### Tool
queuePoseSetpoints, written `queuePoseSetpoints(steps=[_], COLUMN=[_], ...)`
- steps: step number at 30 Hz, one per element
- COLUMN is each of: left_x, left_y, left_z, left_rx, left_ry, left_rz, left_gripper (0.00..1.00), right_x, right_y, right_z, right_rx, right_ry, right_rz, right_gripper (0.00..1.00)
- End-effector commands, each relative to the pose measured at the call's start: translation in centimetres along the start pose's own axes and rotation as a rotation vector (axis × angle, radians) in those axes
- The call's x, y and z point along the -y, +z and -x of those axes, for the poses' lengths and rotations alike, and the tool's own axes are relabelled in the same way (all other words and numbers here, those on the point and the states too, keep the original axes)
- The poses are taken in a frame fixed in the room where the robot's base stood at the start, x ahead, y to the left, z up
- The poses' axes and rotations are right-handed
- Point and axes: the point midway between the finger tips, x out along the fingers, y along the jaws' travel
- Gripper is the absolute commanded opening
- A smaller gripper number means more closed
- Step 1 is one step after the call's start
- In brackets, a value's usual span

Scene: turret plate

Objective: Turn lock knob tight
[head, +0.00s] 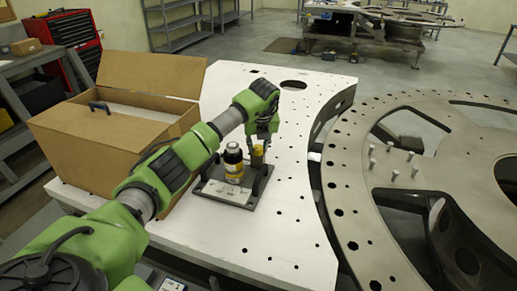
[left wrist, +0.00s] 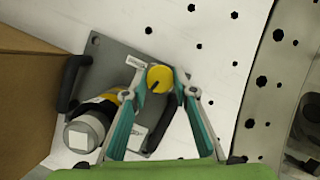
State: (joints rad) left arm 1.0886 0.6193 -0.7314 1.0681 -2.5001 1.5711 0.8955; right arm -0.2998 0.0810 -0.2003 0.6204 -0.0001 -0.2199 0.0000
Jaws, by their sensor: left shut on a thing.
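The lock knob is a round yellow knob with a dark mark on top. It shows in the left wrist view (left wrist: 160,76) and in the head view (head: 257,157). It stands on a dark grey plate (head: 212,189) with two black handles, which lies on the white table. My left gripper (head: 261,143) reaches down over the knob. In the left wrist view its two fingers (left wrist: 164,93) close on the knob from both sides. The knob's lower part is hidden. My right gripper is not in view.
An open cardboard box (head: 100,150) is to the left. A large grey metal ring (head: 345,190) with several upright pins is to the right. The white table (head: 280,225) is clear in front.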

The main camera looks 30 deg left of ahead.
Motion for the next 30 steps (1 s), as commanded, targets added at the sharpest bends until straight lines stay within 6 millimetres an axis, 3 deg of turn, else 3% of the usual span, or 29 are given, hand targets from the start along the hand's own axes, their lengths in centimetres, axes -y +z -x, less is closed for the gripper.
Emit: queuePoseSetpoints(steps=[15,30], left_x=[-0.3,-0.5], left_y=[0.2,0.6], left_z=[0.0,0.1], left_rx=[0.005,0.006], left_ry=[-0.19,-0.367], left_rz=[-0.451,-0.879], left_gripper=[0.04,0.04], right_x=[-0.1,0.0], right_y=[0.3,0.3], right_z=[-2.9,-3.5], right_rx=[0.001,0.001], right_ry=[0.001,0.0], right_rz=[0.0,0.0], right_gripper=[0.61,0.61])
